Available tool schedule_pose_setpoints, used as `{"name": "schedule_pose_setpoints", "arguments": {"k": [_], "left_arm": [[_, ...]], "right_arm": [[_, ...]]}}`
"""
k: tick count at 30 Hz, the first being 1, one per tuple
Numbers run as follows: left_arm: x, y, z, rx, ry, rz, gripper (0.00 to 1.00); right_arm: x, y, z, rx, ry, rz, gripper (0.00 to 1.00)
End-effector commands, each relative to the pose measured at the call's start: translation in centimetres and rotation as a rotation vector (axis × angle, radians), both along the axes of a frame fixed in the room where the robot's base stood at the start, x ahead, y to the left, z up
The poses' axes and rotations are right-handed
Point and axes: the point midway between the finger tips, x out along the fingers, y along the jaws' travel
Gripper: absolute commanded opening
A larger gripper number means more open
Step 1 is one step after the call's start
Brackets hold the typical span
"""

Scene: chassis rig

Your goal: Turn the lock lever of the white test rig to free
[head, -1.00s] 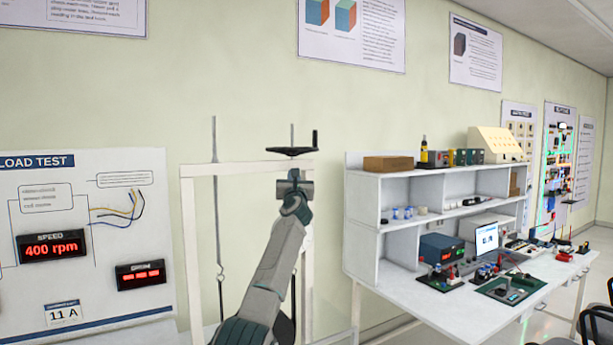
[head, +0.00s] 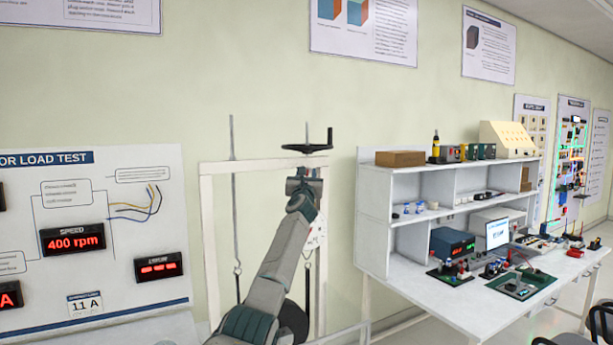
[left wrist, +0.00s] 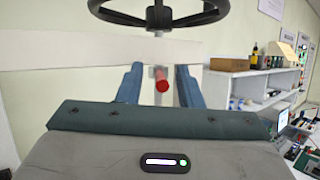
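The white test rig (head: 208,235) is an upright frame with a black handwheel (head: 307,148) on top. The handwheel also shows at the top of the left wrist view (left wrist: 160,15). My left gripper (head: 304,178) is at the rig's top bar, just below the handwheel. In the left wrist view its two blue-grey fingers (left wrist: 160,84) are apart. A red round-ended piece (left wrist: 162,85), possibly the lock lever's grip, shows between them, with clear gaps on both sides. The rest of the lever is hidden or cannot be made out. My right gripper is out of view.
A thin rod with a hook (head: 235,200) hangs at the rig's left side. A white load test panel (head: 90,230) with red displays stands left. A white workbench with shelves (head: 372,220) and instruments stands right.

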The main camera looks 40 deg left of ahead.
Motion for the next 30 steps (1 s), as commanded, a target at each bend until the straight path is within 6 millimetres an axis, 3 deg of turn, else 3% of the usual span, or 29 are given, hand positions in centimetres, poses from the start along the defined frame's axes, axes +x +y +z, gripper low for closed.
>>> {"name": "schedule_pose_setpoints", "arguments": {"k": [14,18,30], "left_arm": [[-0.9,-0.6,-0.5,0.003,-0.001,0.004,0.33],[-2.1,-1.8,-1.2,0.004,0.003,-0.001,0.33],[-6.4,-5.3,-3.7,0.003,0.000,0.001,0.33]], "right_arm": [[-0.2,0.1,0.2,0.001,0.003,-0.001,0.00],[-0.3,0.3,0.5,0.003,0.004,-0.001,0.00],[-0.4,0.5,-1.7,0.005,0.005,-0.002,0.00]]}}
